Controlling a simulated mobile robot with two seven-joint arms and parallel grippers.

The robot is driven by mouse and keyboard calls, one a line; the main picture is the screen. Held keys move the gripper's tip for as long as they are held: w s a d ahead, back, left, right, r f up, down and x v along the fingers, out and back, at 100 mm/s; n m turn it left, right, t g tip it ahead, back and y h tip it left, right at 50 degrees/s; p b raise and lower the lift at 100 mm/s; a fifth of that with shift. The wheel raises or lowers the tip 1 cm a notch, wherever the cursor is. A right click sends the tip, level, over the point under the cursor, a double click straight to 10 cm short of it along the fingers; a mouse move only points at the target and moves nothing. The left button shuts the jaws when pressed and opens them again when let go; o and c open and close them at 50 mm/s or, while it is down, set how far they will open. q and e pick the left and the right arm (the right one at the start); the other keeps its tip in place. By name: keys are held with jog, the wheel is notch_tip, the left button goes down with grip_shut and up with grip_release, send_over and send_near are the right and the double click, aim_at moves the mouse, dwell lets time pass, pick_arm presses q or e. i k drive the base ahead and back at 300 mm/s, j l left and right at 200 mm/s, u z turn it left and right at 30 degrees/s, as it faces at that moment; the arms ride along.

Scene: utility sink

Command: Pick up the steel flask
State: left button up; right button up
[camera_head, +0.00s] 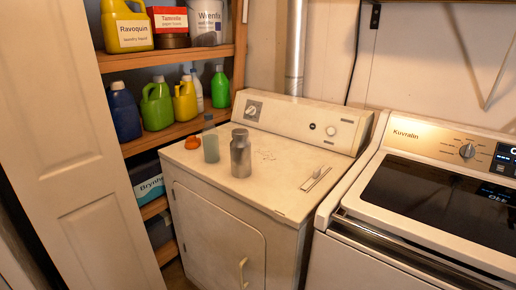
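The steel flask (241,154) is a grey metal cylinder with a narrower cap. It stands upright on the worn white top of the dryer-like machine (275,183), near its front edge. A pale translucent bottle with a dark cap (210,142) stands just left of and slightly behind it. The flask is in plain view, with nothing in front of it. Neither of my grippers shows in the head view.
An orange object (193,142) lies left of the bottle. A small flat item (316,178) lies to the right on the same top. A wooden shelf (170,133) with several jugs stands behind left. A second machine (420,200) is at right.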

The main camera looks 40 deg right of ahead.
aim_at(240, 146)
jog(key=i+j+z, duration=0.2)
jog(key=i+z, duration=0.2)
jog(key=i+j+z, duration=0.25)
jog(key=z, duration=0.15)
jog(key=j, duration=0.1)
